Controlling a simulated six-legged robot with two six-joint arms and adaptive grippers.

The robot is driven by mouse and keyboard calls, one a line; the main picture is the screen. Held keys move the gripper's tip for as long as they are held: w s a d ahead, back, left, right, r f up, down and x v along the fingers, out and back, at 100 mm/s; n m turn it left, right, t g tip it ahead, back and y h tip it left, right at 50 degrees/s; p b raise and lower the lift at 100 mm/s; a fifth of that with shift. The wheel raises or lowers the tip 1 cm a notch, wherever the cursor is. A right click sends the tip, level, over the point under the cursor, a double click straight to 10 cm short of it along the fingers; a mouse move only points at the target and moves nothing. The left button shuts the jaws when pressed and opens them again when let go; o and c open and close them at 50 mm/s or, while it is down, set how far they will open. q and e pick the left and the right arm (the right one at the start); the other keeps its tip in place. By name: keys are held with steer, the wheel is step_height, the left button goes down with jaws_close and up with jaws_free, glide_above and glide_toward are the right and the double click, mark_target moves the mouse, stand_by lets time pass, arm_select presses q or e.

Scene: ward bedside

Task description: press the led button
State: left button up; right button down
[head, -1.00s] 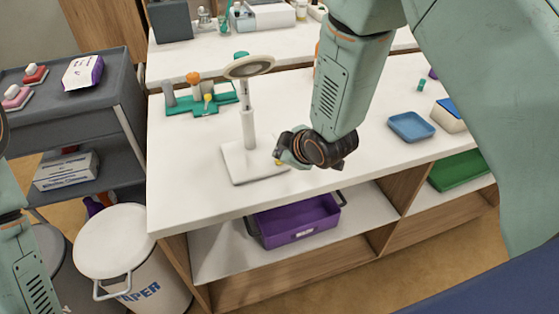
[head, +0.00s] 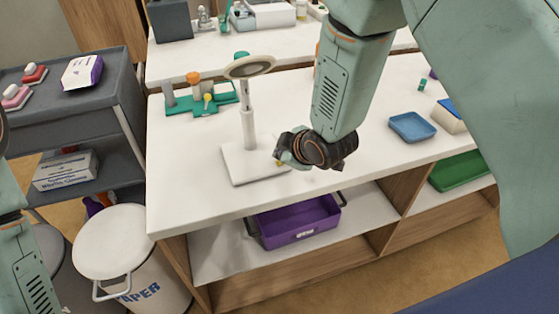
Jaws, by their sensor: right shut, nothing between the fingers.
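A white lamp-like stand with a ring-shaped head (head: 249,67) and a square white base (head: 245,168) stands on the white table.
A teal holder (head: 222,103) with coloured items stands behind the stand. A blue tray (head: 412,127) lies to the right. A purple bin (head: 300,222) sits on the shelf below. A white paper bin (head: 112,245) stands at the left front. The table's front left is clear.

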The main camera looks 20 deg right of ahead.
steer(key=shift+s+f, duration=0.1)
steer(key=shift+f, duration=0.05)
steer(key=shift+f, duration=0.2)
steer(key=shift+b, duration=0.3)
steer(key=shift+f, duration=0.15)
steer(key=shift+r+p, duration=0.55)
steer(key=shift+r, duration=0.1)
